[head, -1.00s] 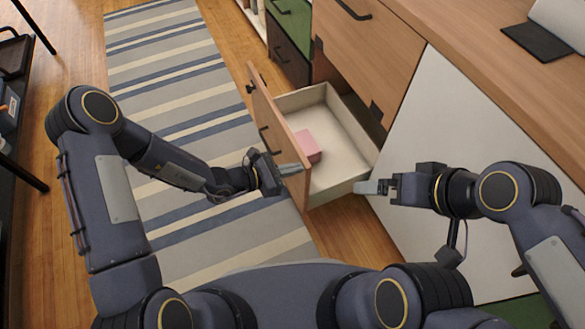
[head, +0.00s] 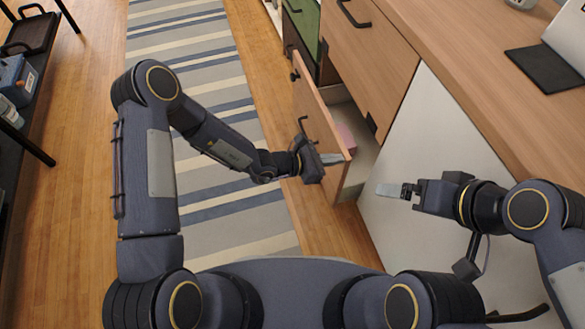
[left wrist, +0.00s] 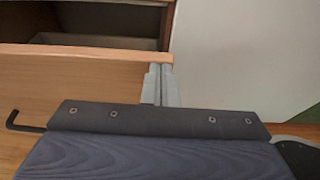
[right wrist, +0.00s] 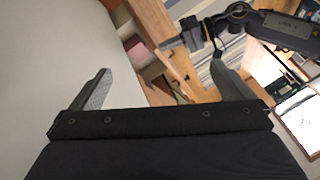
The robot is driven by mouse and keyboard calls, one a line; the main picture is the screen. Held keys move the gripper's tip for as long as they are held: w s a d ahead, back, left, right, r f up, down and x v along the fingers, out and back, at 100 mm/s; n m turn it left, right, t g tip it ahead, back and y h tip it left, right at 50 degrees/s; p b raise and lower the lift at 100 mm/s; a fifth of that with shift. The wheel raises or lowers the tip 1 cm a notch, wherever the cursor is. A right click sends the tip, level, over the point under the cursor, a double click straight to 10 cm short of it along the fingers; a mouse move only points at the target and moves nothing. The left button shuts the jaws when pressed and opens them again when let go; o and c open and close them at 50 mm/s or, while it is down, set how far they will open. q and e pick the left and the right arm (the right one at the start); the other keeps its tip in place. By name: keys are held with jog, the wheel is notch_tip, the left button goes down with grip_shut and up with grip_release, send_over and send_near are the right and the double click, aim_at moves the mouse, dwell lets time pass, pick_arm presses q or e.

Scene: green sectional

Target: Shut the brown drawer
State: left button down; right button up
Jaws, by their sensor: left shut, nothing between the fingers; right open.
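The brown drawer (head: 318,122) is partly open, its wooden front standing out from the cabinet. A pink block (head: 346,137) lies inside it, mostly hidden by the front. My left gripper (head: 335,158) is shut and empty, at the near end of the drawer front. In the left wrist view its fingers (left wrist: 161,85) overlap the right end of the drawer front (left wrist: 80,70); I cannot tell how firmly they touch. My right gripper (head: 392,190) is open and empty, apart from the drawer, beside the white cabinet panel. The drawer also shows between its fingers in the right wrist view (right wrist: 152,22).
The wooden countertop (head: 460,70) holds a dark mat (head: 548,68). A closed wooden drawer (head: 368,50) is above the open one. A striped rug (head: 195,75) covers the floor at left. A dark shelf (head: 25,130) stands at the far left.

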pick_arm(q)
jog(key=w+d, duration=0.3)
jog(key=d, duration=0.6)
jog(key=shift+d+b, duration=0.3)
jog(key=shift+b, duration=0.1)
pick_arm(e)
jog(key=shift+f, duration=0.4)
pick_arm(q)
jog(key=shift+w+d+r, duration=0.1)
jog(key=shift+r, duration=0.05)
jog(key=f+p+v, duration=0.1)
jog(key=p+v, duration=0.2)
jog(key=v, duration=1.1)
jog(key=shift+a+f+p, duration=0.35)
jog(key=shift+a+p, duration=0.05)
pick_arm(e)
jog(key=shift+s+a+r, duration=0.15)
jog(key=shift+s+r, duration=0.2)
jog(key=shift+r, duration=0.25)
jog(key=shift+s+a+r, duration=0.1)
jog(key=shift+s+r, duration=0.25)
jog(key=shift+r, duration=0.3)
jog(key=shift+s+a+r, duration=0.15)
jog(key=shift+s+r, duration=0.2)
jog(key=shift+r, duration=0.25)
